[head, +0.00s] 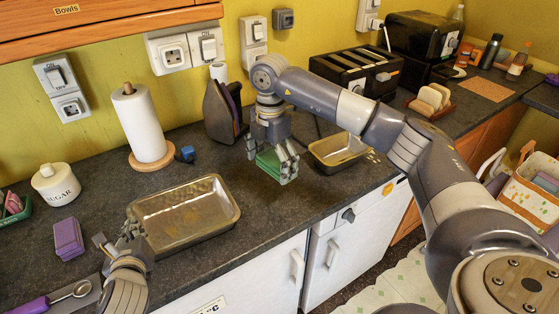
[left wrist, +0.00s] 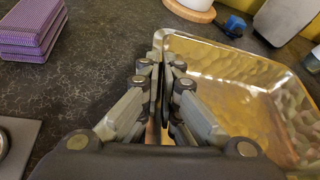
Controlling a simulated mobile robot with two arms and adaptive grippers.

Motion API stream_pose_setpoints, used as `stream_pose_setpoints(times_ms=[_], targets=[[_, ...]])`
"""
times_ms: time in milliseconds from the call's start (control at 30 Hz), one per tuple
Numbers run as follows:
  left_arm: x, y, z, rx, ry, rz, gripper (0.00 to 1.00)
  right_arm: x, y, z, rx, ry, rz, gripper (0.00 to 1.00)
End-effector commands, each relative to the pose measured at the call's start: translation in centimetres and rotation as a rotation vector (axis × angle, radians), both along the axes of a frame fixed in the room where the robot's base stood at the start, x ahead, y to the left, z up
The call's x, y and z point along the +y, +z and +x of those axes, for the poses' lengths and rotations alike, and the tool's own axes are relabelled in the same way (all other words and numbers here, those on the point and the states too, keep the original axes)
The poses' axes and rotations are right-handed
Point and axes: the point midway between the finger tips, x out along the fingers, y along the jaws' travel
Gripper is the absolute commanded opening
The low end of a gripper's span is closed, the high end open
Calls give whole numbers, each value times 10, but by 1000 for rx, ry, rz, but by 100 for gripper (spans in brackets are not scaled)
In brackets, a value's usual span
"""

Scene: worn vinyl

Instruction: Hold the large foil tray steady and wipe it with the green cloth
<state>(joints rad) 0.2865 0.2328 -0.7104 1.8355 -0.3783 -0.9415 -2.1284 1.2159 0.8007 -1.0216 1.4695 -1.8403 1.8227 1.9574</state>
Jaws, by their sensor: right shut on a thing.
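The large foil tray (head: 186,240) is a shallow metal tray near the counter's front edge, and it looks empty. My left gripper (head: 133,232) is at its left rim; in the left wrist view its fingers (left wrist: 167,62) are close together with the rim of the tray (left wrist: 235,90) running in between them. My right gripper (head: 281,167) is shut on the green cloth (head: 268,163), a folded pad held to the right of the large tray, not over it. The fingers hide part of the cloth.
A smaller foil tray (head: 340,163) stands right of the cloth. A paper towel roll (head: 139,124), an iron (head: 222,112) and a blue object (head: 187,154) stand behind.

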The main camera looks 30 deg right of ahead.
Motion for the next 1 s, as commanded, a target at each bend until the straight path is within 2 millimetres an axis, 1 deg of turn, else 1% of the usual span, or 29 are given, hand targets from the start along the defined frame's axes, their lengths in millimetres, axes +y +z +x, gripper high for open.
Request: stream_pose_setpoints(times_ms=[33,300,500,800,1000], targets=[[0,0,0,0,0,1,0,12,-1,4,0,77,6,72],[0,0,0,0,0,1,0,75,-8,21,-2,596,27,72],[0,0,0,0,0,1,0,121,-11,29,-8,986,33,72],[0,0,0,0,0,1,0,190,-13,35,-17,1570,27,72],[0,0,0,1,-1,1,0,230,-13,35,-19,1915,11,72]])
